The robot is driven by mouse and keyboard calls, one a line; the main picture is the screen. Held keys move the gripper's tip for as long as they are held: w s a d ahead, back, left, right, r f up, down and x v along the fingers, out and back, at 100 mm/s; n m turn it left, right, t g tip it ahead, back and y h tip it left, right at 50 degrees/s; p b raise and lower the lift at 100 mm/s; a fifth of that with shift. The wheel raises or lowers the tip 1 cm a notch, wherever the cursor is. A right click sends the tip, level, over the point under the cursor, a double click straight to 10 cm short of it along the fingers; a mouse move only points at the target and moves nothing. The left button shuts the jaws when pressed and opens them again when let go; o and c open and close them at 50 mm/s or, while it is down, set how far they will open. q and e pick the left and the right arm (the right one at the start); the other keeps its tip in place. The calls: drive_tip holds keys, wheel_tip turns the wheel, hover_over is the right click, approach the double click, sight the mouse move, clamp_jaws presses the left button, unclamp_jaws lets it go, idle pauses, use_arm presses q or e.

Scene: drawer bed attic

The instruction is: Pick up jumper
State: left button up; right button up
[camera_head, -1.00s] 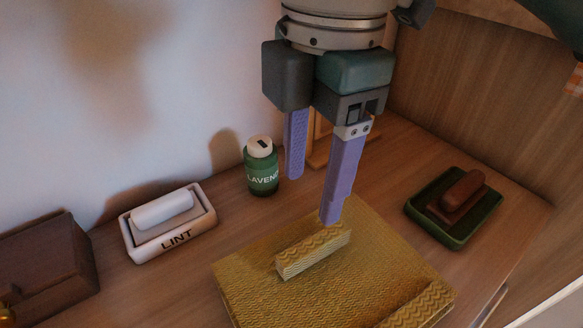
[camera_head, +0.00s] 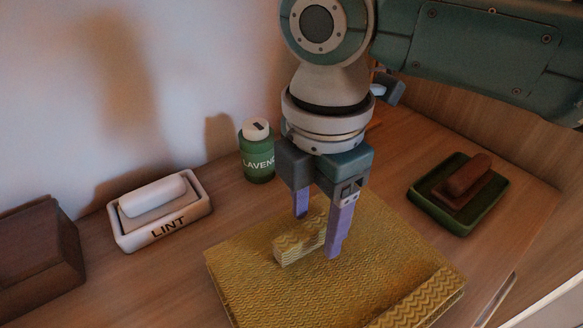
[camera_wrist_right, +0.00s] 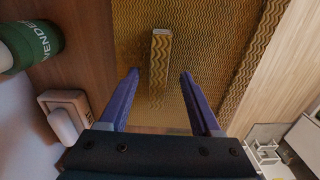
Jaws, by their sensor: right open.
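The jumper (camera_head: 375,262) is a folded mustard-yellow knit with a zigzag pattern, lying flat on the wooden surface. A raised, narrow fold (camera_head: 300,243) of the same knit stands up from its top. My right gripper (camera_head: 318,236) is open, pointing down, with its two purple fingers low over the jumper, on either side of the raised fold's far end. In the right wrist view the fold (camera_wrist_right: 160,62) lies between and ahead of the spread fingers (camera_wrist_right: 159,75). Whether the fingertips touch the cloth cannot be told. My left gripper is not in view.
A white LINT tray with a roller (camera_head: 160,213) and a dark wooden box (camera_head: 38,255) stand at the left. A green lavender bottle (camera_head: 257,153) stands behind the jumper. A green tray with a brown brush (camera_head: 458,194) is at the right. A wall rises behind.

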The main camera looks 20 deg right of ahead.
clamp_jaws()
idle(0.5)
idle(0.9)
